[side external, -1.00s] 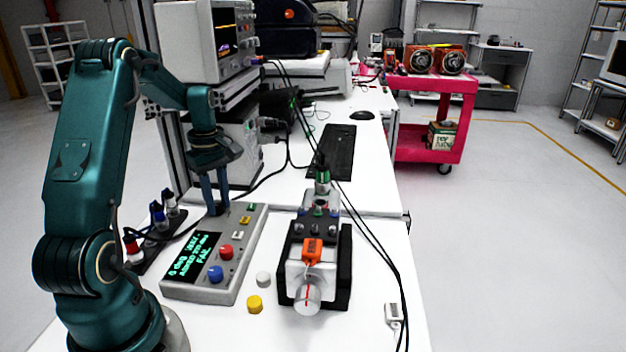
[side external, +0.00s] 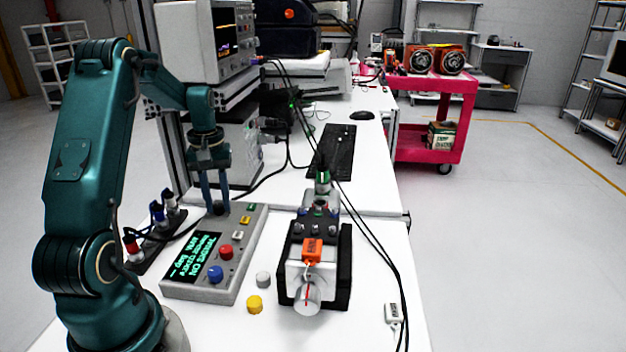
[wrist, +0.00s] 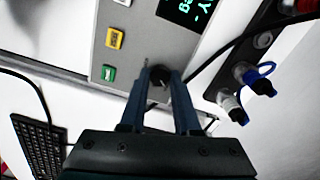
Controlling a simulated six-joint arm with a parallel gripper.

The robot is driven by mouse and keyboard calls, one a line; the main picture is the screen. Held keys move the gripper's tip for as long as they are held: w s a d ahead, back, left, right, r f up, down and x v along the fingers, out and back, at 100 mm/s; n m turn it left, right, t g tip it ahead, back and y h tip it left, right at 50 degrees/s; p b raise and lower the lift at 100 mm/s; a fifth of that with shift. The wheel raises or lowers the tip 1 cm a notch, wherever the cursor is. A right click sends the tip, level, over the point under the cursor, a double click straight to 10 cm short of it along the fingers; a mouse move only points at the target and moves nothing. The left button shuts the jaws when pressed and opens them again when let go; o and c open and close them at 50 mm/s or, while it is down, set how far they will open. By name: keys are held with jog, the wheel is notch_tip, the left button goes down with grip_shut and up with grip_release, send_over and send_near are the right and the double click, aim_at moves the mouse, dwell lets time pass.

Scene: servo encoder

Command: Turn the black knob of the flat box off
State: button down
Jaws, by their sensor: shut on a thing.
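The flat box (side external: 240,262) is a grey case on the white bench, with a lit green-text display (side external: 196,256), a red button (side external: 226,252) and a blue button (side external: 216,273). Its black knob (wrist: 157,85) sits at the box's far end. In the wrist view it lies between the two fingers of my gripper (wrist: 160,76). My gripper is shut on the knob and partly hides it. In the side view my gripper (side external: 219,210) points down at the box's far corner. The knob's pointer mark cannot be made out.
A motor in a black holder (side external: 343,270) stands right of the box. Loose white and yellow caps (side external: 255,304) lie between. A black strip with coloured connectors (side external: 150,235) and a cable lie close left of the box. An instrument stack stands behind.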

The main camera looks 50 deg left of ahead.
aim_at(218, 206)
jog(key=shift+r+m, duration=0.1)
jog(key=shift+m, duration=0.3)
jog(key=c, duration=0.6)
grip_release()
jog(key=shift+r, duration=2.55)
